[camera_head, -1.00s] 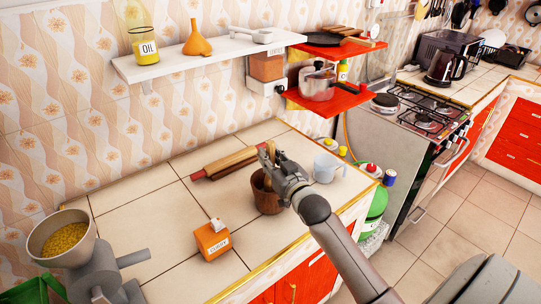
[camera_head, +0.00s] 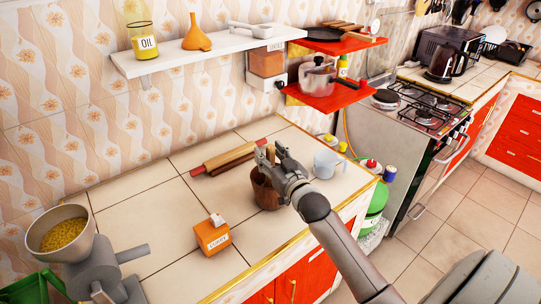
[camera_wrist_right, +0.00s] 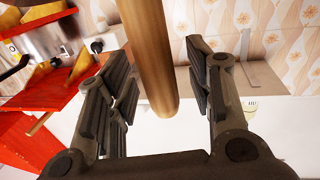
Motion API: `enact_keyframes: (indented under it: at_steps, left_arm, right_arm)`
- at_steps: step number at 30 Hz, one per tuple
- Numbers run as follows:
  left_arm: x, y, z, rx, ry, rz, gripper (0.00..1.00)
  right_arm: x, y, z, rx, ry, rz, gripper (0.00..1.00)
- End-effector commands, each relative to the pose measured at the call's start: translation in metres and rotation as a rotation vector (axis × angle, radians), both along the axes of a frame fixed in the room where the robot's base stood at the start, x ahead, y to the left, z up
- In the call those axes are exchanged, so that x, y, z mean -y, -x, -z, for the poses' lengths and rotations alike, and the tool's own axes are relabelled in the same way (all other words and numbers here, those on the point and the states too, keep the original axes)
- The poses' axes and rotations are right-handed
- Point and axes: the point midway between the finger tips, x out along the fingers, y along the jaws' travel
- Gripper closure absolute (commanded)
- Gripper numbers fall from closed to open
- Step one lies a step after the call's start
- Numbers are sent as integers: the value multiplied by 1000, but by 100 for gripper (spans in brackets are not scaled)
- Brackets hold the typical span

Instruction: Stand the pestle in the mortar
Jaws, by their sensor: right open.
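The brown wooden mortar (camera_head: 265,190) stands upright on the tiled counter, partly behind my right gripper. My right gripper (camera_head: 269,154) is open just above the mortar. In the right wrist view, the light wooden pestle (camera_wrist_right: 150,50) runs from the top edge down between the two spread fingers (camera_wrist_right: 163,90), with a gap on each side. In the head view the pestle is mostly hidden by the gripper, so its contact with the mortar's floor cannot be seen. My left gripper is not in view.
A rolling pin (camera_head: 225,158) lies behind the mortar. A white mug (camera_head: 327,164) stands to the right, an orange spice box (camera_head: 212,236) to the front left. A grinder with a filled bowl (camera_head: 62,232) is at the far left. The red shelf (camera_head: 335,95) hangs behind.

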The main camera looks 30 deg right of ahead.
Motion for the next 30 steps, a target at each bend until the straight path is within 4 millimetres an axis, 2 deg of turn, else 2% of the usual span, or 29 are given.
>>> enact_keyframes:
  at_steps: [4,8,21,30]
  left_arm:
    - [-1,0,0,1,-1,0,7]
    - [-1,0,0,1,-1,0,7]
    - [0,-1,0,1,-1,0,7]
    - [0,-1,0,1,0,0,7]
  right_arm:
    - [-1,3,1,-2,0,0,52]
    - [-2,16,2,-2,-1,0,52]
    - [-11,90,1,-3,0,0,52]
    - [-14,117,0,0,0,0,52]
